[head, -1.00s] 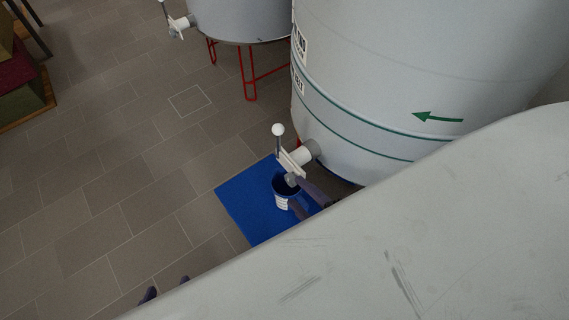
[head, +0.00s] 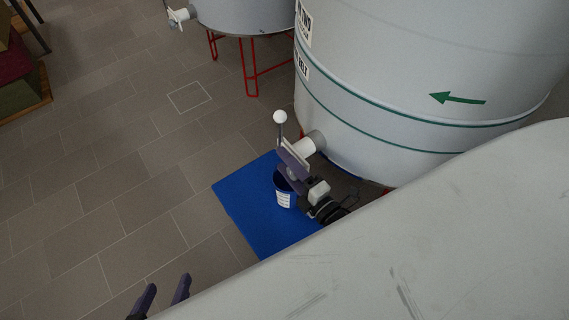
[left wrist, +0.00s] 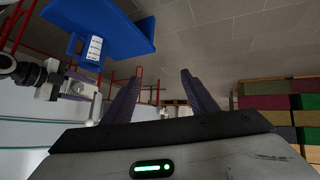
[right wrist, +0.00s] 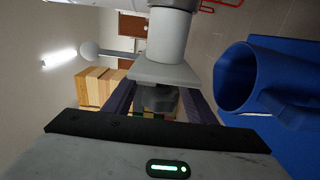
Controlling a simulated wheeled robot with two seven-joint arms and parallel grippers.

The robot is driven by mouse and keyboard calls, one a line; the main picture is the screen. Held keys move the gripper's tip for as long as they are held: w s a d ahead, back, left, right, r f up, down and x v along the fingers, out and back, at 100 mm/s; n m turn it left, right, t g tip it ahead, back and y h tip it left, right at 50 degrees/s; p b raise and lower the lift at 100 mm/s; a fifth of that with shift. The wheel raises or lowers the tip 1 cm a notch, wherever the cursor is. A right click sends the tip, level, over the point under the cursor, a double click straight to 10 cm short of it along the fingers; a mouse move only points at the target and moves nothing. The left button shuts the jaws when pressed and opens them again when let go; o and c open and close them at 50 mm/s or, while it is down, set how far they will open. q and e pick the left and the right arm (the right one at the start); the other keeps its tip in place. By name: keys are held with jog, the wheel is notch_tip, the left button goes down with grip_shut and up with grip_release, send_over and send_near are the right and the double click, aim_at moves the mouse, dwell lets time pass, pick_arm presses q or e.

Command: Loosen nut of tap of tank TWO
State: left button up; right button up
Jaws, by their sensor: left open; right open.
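The large pale tank (head: 385,70) has a white tap (head: 300,150) low on its side, with a lever ending in a white ball (head: 280,117). The tank's label (head: 304,25) is too oblique to read surely. My right gripper (right wrist: 160,103) is open, with one finger on each side of the nut; contact cannot be told. In the head view, my right gripper (head: 288,170) is at the tap's mouth. My left gripper (head: 167,283) is open and empty, away from the tap.
Another tank (head: 245,18) on red legs stands behind.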

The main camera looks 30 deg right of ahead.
jog(key=shift+w, duration=0.4)
